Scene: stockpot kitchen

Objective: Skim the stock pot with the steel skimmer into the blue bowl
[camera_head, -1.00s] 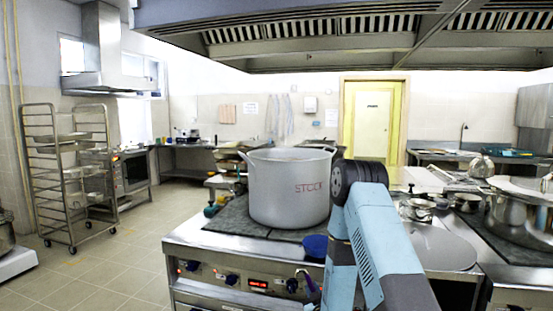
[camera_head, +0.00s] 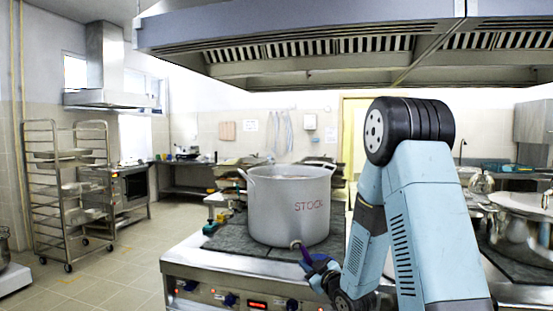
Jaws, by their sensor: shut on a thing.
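The large grey stock pot (camera_head: 290,212), marked STOCK, stands upright on the dark cooktop. Its rim is open, with a pale surface just visible inside. The blue bowl (camera_head: 321,261) sits at the pot's front right, mostly hidden by my arm and gripper. My gripper (camera_head: 311,266) is low in front of the bowl and pot, shut on a slim purple handle (camera_head: 304,252) with a pale brown tip, which I take for the skimmer's. The tip overlaps the pot's lower front in the picture; I cannot tell whether they touch. The skimmer's steel head cannot be made out.
The stove's front panel (camera_head: 235,292) with knobs lies below the pot. An extractor hood (camera_head: 320,40) hangs above. A large shiny pot (camera_head: 520,225) stands at the right. A wheeled rack (camera_head: 65,195) stands far left, with open floor before it.

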